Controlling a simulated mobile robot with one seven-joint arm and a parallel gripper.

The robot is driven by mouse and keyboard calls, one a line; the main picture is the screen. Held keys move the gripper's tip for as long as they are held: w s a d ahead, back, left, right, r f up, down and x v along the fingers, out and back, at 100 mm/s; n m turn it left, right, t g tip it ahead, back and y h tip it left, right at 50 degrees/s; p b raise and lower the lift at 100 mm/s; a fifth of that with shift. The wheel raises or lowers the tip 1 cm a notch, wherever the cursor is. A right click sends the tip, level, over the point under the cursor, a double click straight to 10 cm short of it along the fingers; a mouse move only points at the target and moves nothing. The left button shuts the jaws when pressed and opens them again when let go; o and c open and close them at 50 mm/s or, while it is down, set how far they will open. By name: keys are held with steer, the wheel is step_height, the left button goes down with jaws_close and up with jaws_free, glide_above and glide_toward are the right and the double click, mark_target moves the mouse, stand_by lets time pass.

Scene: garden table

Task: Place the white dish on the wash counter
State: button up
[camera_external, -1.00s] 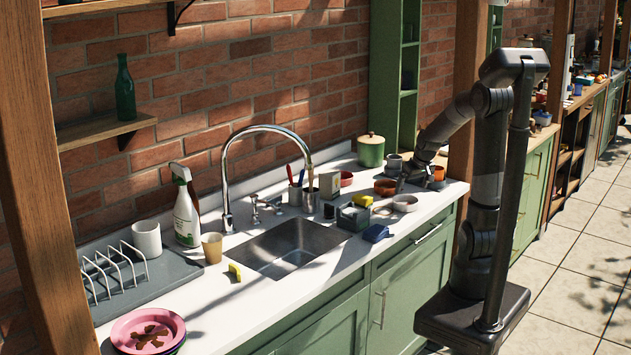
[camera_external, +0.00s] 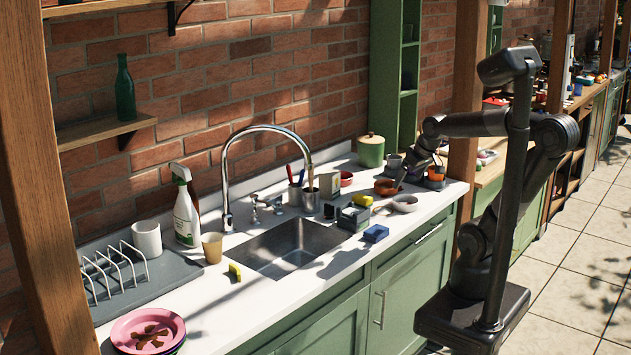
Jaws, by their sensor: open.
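The white dish (camera_external: 405,203) looks like a small shallow bowl. It rests upright on the white wash counter (camera_external: 340,285), near its right end and front edge. My gripper (camera_external: 401,184) is open, just behind and above the dish, near a brown-orange bowl (camera_external: 385,187). It appears apart from the dish and holds nothing that I can see. The fingertips are small and dark, so their exact distance from the bowls is hard to tell.
The steel sink (camera_external: 290,248) and tall faucet (camera_external: 227,180) are further left. A green canister (camera_external: 371,151) stands behind. Clear counter lies in front of the sink.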

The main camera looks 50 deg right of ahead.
steer(key=shift+n+y, duration=0.4)
steer(key=shift+n, duration=0.2)
steer(key=s+a, duration=0.2)
steer(key=s, duration=0.1)
steer(key=s+a, duration=0.1)
steer(key=a, duration=0.1)
steer(key=shift+s+r, duration=0.2)
steer(key=shift+r, duration=0.2)
